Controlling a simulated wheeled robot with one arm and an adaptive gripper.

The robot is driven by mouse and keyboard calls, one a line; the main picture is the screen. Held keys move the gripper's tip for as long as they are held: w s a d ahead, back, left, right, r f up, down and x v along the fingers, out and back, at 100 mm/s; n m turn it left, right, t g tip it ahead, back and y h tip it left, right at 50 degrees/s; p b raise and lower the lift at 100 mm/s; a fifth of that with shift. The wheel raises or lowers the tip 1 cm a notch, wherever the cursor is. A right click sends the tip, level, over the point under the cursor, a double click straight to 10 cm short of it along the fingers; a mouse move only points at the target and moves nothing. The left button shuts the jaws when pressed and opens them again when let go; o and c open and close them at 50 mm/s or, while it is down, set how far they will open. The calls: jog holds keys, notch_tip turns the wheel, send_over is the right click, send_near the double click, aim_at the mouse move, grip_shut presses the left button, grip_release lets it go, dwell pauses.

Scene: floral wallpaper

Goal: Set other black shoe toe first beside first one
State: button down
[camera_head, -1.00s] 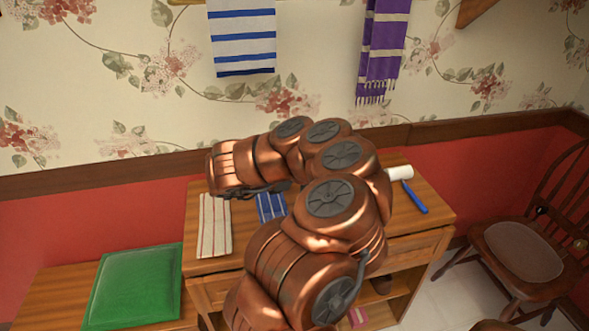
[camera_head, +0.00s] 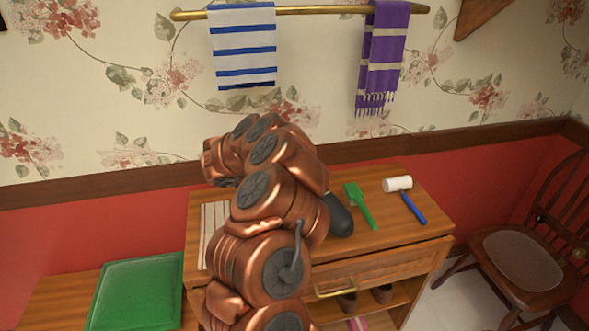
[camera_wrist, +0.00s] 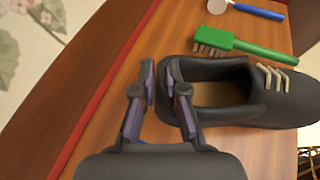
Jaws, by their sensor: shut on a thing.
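A black shoe (camera_wrist: 268,108) with pale laces shows in the wrist view, its opening facing up and its toe toward the right. My gripper (camera_wrist: 161,82) is shut on the shoe's heel end. In the head view only the rounded toe of the black shoe (camera_head: 338,214) shows, at the right of my arm over the cabinet top. My arm hides the gripper and the rest of the shoe there. I cannot tell whether the sole touches the wood. No second black shoe shows in either view.
On the cabinet top (camera_head: 400,232), a green brush (camera_head: 361,207) and a white-headed, blue-handled roller (camera_head: 397,184) lie beyond the shoe. A striped cloth (camera_head: 209,225) lies left of my arm. Brown shoes (camera_head: 382,293) stand on the shelf below.

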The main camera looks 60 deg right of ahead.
jog(key=shift+w+d+f+p, duration=1.3)
jog(key=shift+w+f, duration=0.05)
jog(key=shift+f, duration=0.7)
jog(key=c, duration=1.2)
grip_release()
